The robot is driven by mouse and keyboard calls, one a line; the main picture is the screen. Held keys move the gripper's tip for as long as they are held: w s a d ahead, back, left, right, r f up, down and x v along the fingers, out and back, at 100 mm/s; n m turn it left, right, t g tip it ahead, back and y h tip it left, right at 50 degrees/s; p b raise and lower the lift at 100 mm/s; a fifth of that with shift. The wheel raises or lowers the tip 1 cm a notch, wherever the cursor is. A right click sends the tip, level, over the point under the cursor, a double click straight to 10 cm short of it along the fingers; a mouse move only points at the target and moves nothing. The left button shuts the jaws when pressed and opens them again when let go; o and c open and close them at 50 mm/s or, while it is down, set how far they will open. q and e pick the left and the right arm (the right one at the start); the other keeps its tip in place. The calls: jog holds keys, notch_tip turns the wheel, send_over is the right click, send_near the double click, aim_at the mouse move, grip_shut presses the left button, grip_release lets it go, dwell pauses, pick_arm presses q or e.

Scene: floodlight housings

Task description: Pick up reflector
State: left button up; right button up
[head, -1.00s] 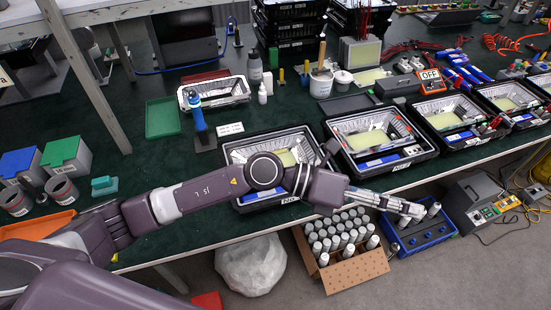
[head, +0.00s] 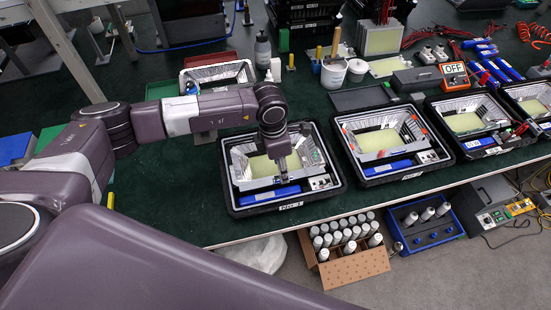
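A loose silver reflector (head: 214,76) lies at the back left of the green table, partly hidden behind my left arm. The nearest black floodlight housing (head: 238,200) has shiny silver walls inside, a yellowish panel, a blue part and a small white part at its front. My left gripper (head: 283,172) points down over this housing, near the yellowish panel. Its fingers are small and dark here, so I cannot tell whether they are open or touch anything. My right gripper is not in view.
More black housings (head: 425,163) stand in a row to the right. A grey bottle (head: 262,50) and a white cup (head: 333,72) stand behind. Below the table edge are a cardboard box (head: 355,268) of cylinders and a blue crate (head: 432,238).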

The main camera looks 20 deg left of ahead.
pick_arm(q)
jog(key=f, duration=0.1)
jog(key=f+p, duration=0.1)
jog(key=shift+w+f, duration=0.25)
jog(key=shift+f, duration=0.85)
jog(key=c, duration=0.7)
grip_shut()
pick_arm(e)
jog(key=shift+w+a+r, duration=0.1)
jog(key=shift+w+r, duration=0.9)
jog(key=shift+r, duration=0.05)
